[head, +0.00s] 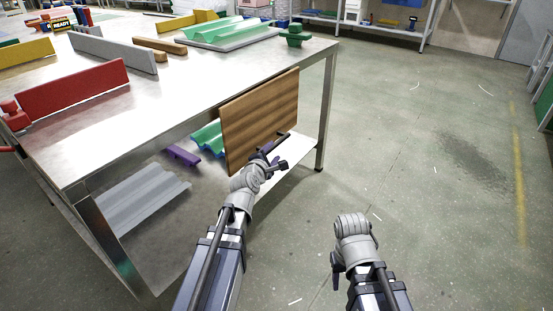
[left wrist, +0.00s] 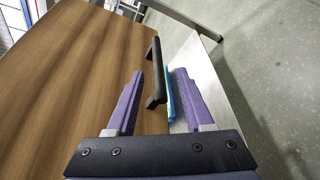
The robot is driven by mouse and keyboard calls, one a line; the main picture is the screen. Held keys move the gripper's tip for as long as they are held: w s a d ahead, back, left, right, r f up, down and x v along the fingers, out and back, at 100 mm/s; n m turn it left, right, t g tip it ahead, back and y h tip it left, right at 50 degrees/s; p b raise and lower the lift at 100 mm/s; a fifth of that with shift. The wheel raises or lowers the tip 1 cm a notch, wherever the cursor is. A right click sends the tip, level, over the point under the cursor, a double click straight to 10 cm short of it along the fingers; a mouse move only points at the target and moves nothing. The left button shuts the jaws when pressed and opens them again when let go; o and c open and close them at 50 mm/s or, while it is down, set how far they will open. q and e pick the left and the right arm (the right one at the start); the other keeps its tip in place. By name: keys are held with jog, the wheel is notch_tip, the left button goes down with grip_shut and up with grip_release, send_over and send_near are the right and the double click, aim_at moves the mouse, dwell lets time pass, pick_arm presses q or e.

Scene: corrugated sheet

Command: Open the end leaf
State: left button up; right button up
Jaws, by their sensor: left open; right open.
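The end leaf is a brown wood-grain panel (head: 258,115) standing upright along the near long edge of the metal table. It fills the left of the left wrist view (left wrist: 65,70). A black bar handle (head: 284,143) is on its face, low and toward the right. My left gripper (head: 272,164) is open at the handle. In the left wrist view, the handle (left wrist: 155,62) shows between the two purple fingers (left wrist: 159,72); I cannot tell whether they touch it. My right gripper (head: 338,268) is low over the floor, away from the leaf, its fingers mostly hidden.
The metal table (head: 170,85) carries a red panel (head: 75,92), a grey panel (head: 115,50) and a green corrugated sheet (head: 225,30). Its lower shelf holds a grey corrugated sheet (head: 137,203), a green sheet and a purple piece (head: 183,156). The floor (head: 430,160) to the right is clear.

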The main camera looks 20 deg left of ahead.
aim_at(275, 147)
pick_arm(q)
jog(key=shift+w+a+f+n, duration=0.1)
jog(key=shift+a+f+n, duration=0.05)
jog(key=shift+a+n, duration=0.3)
jog(key=b+x, duration=0.2)
jog(key=x, duration=0.6)
grip_shut()
dwell(1.3)
